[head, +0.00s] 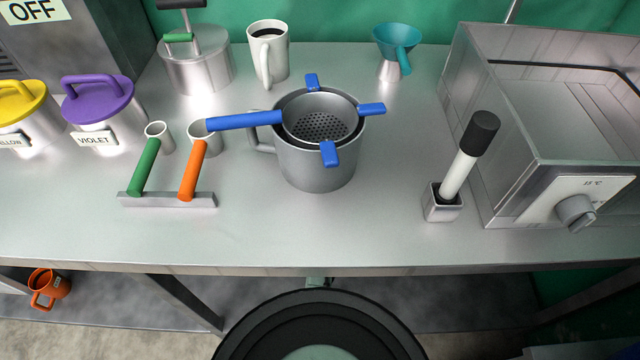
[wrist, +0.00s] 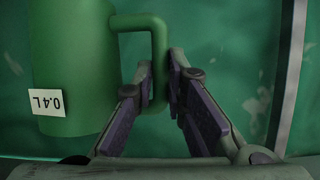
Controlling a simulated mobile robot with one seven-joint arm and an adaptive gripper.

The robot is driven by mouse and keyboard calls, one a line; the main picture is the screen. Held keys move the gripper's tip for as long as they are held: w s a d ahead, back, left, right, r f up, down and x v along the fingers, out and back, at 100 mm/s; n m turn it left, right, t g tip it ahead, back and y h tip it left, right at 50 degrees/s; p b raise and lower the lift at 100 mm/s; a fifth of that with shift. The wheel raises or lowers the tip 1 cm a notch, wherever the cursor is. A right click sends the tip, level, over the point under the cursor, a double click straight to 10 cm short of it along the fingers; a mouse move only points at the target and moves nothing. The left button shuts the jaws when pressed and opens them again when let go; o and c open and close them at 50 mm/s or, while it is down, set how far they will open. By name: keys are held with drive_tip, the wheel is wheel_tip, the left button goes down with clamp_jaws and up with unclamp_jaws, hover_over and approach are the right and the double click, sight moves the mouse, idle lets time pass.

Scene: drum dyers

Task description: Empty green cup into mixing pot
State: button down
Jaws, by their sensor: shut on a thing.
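A green cup (wrist: 72,55) with a "0.4L" label fills the left of the wrist view. My gripper (wrist: 163,75) is shut on the cup's handle, with one finger on each side of it. The cup's inside is hidden. I do not see the green cup or my gripper in the head view. A grey metal pot (head: 317,173) with a handle on its left stands mid-table; it looks like the mixing pot. A strainer (head: 321,118) with a blue handle and blue tabs rests in its mouth, covering the pot's inside.
A rack (head: 167,199) with green-handled and orange-handled scoops stands left of the pot. A white mug (head: 268,55) and a teal funnel (head: 397,47) are behind. A black-capped stick (head: 466,155) in a holder and a metal basin (head: 550,110) are right. The front tabletop is clear.

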drive_tip(key=shift+r, duration=0.85)
drive_tip(key=shift+f, duration=0.15)
